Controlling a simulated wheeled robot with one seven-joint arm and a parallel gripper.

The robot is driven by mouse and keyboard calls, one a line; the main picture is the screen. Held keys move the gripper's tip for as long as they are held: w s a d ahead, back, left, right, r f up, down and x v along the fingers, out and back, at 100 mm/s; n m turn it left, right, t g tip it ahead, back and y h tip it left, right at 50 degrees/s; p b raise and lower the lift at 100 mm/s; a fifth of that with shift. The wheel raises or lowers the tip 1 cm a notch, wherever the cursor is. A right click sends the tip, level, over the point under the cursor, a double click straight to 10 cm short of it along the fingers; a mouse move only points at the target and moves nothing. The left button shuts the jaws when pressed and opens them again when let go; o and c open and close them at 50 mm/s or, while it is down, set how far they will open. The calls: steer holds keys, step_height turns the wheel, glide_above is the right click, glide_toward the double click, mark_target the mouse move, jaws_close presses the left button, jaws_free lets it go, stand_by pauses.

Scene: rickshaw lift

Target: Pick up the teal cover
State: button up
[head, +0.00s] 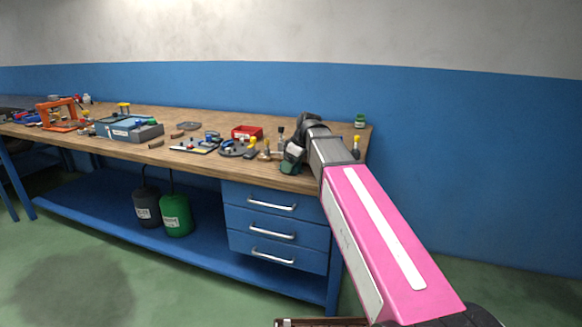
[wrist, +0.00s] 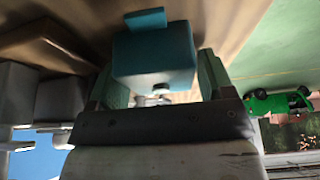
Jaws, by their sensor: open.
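The teal cover (wrist: 153,52) shows in the wrist view as a blocky teal piece with a small raised tab, at the upper middle. My gripper (wrist: 161,84) is open, with one finger on each side of the teal cover's near end. I cannot tell whether the fingers touch it. In the head view my gripper (head: 292,158) is at the bench's right front edge, and my arm covers much of that spot. A dark green patch shows there, but I cannot tell whether it is the cover or a finger.
The wooden workbench (head: 208,167) holds a red bin (head: 246,132), a grey-blue box (head: 130,128), an orange frame (head: 62,115) and small tools. Yellow-topped items stand close to my gripper. Blue drawers (head: 272,228) are below. A green toy vehicle (wrist: 275,101) shows at right in the wrist view.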

steer(key=c, duration=0.7)
steer(key=shift+r, duration=0.1)
